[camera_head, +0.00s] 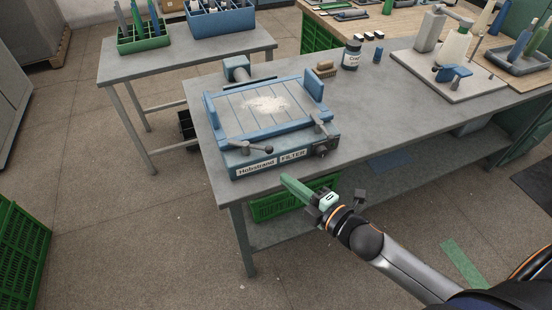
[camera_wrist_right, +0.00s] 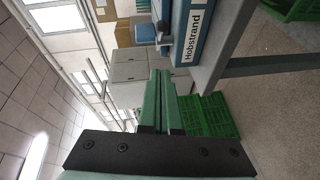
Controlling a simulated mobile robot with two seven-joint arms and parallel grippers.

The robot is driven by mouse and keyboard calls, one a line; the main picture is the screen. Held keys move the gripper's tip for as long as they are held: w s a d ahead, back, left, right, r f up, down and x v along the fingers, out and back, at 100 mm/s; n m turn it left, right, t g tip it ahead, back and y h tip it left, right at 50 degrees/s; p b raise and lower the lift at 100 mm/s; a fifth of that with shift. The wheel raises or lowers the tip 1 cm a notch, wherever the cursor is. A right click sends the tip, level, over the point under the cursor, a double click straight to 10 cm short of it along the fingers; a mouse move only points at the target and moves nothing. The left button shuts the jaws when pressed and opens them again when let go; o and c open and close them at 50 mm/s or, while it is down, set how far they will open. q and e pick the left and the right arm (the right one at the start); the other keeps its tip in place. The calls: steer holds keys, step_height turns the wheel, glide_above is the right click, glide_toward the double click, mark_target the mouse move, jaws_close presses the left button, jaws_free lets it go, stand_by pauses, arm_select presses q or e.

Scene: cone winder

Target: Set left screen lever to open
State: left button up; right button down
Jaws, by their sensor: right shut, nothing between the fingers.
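The blue filter unit (camera_head: 232,160) with a framed, slatted screen sits on the grey workbench. Its left lever (camera_head: 252,147) lies along the front edge, its dark ball knob pointing right. A second lever (camera_head: 318,124) is at the right front corner, above a dark knob. My right gripper (camera_head: 287,182) is shut and empty, in front of the bench edge and apart from the unit. In the right wrist view its green fingers (camera_wrist_right: 161,76) are together, and the blue unit (camera_wrist_right: 195,32) shows sideways beyond them. My left gripper is not in view.
A brown brush (camera_head: 325,69), a labelled jar (camera_head: 352,54) and a grey plate (camera_head: 425,75) with bottles stand on the bench (camera_head: 385,112) behind the unit. A green crate (camera_head: 275,207) is below. A side table (camera_head: 150,70) holds bins.

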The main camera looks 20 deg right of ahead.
steer(key=w+f, duration=0.1)
steer(key=w, duration=0.7)
steer(key=shift+w+a+f, duration=0.3)
steer(key=shift+w, duration=0.1)
steer(key=shift+d, duration=0.15)
steer(key=shift+w+d+n+y, duration=0.15)
steer(key=shift+n+y, duration=0.15)
steer(key=shift+y, duration=0.1)
